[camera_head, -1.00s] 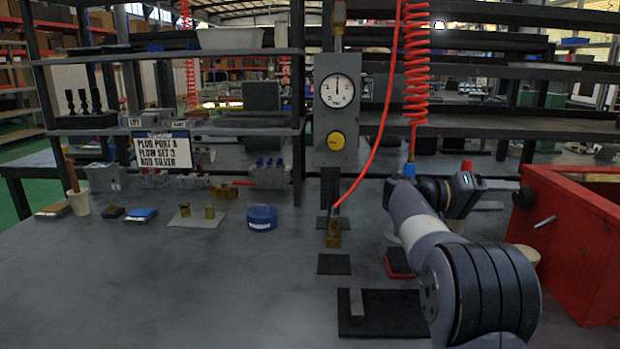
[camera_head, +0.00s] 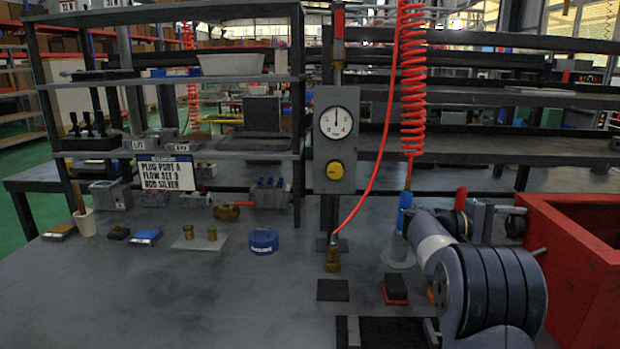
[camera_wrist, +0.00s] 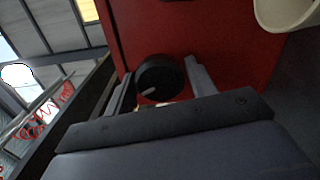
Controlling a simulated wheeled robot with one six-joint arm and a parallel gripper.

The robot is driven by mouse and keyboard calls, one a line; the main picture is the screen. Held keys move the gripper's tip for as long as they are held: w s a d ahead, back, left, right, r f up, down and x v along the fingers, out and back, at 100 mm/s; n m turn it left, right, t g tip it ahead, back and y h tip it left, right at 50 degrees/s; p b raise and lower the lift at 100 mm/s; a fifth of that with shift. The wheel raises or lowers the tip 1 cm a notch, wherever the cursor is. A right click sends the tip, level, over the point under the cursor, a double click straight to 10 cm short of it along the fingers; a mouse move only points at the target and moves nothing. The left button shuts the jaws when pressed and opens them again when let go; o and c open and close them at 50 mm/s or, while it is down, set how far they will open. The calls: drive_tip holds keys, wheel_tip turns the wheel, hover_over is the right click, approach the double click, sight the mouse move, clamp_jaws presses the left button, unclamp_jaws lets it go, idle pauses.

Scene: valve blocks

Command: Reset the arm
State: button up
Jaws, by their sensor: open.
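My gripper (camera_head: 500,209) is at the right of the head view, beyond my bent grey arm, level with the side of a red bin (camera_head: 585,262). In the wrist view its two fingers (camera_wrist: 160,75) are spread apart with nothing held between them. A round black knob (camera_wrist: 160,77) on the red wall shows between and beyond the fingers; it also shows in the head view (camera_head: 516,223). I cannot tell how far the fingers are from it. My arm hides part of the bench at the lower right.
A red coiled hose (camera_head: 412,90) hangs above a blue cylinder (camera_head: 405,213), left of my gripper. A gauge panel (camera_head: 336,140) stands mid-bench. A black mat (camera_head: 385,333) lies at the front, with a small black-and-red block (camera_head: 395,288) behind it. The bench's left front is clear.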

drive_tip(key=n+p, duration=0.2)
drive_tip(key=n, duration=0.1)
drive_tip(key=n+p, duration=0.1)
drive_tip(key=p, duration=0.1)
drive_tip(key=shift+r, duration=0.25)
drive_tip(key=n+p, duration=0.4)
drive_tip(key=shift+n+p, duration=0.3)
drive_tip(key=shift+n, duration=0.1)
drive_tip(key=n+p, duration=0.4)
drive_tip(key=shift+n, duration=0.3)
drive_tip(key=shift+f+n+p, duration=0.2)
drive_tip(key=shift+n+p, duration=0.6)
drive_tip(key=shift+n, duration=0.3)
drive_tip(key=shift+r, duration=0.1)
